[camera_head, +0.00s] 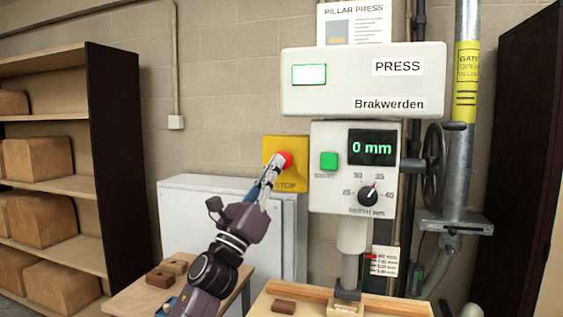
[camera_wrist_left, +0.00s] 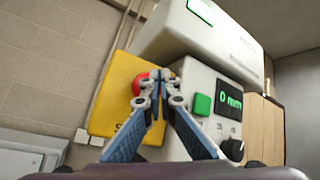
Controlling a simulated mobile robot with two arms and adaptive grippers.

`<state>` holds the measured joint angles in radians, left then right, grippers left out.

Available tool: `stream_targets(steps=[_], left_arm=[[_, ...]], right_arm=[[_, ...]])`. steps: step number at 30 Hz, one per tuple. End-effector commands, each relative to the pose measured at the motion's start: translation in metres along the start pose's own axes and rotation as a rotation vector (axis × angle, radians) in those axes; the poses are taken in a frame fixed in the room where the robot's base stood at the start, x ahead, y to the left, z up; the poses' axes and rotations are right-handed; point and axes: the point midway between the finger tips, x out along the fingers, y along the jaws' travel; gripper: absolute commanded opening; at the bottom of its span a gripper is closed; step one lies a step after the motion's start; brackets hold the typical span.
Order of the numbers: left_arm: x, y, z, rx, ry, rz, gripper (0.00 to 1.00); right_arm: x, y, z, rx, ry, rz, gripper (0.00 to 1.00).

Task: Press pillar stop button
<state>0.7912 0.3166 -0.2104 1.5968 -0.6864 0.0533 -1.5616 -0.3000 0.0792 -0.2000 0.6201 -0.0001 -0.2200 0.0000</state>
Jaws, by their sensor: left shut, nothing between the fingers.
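The red stop button (camera_head: 286,158) sits on a yellow plate (camera_head: 300,173) marked STOP, to the left of the press control panel. My left gripper (camera_head: 273,168) is shut and empty, with its fingertips at the button in the head view. In the left wrist view the shut left gripper (camera_wrist_left: 156,76) partly covers the red button (camera_wrist_left: 140,82) on the yellow plate (camera_wrist_left: 112,92). The fingertips show just right of the button's middle there. I cannot tell whether they touch it. My right gripper is not in view.
The press panel (camera_head: 330,200) has a green button (camera_head: 328,161), a display reading 0 mm (camera_head: 371,148) and a black dial (camera_head: 367,196). A handwheel (camera_head: 433,170) is on its right. A shelf with brown blocks (camera_head: 38,158) stands left. A white cabinet (camera_head: 190,215) is behind my arm.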

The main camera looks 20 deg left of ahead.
Motion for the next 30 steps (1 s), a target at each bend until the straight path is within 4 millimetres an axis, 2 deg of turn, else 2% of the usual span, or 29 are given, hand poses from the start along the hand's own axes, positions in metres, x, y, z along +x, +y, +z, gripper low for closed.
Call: stream_targets(steps=[30], left_arm=[[0.0071, 0.0053, -0.0054, 0.0, 0.0, 0.0, 0.0]], right_arm=[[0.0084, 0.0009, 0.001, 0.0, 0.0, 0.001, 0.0]])
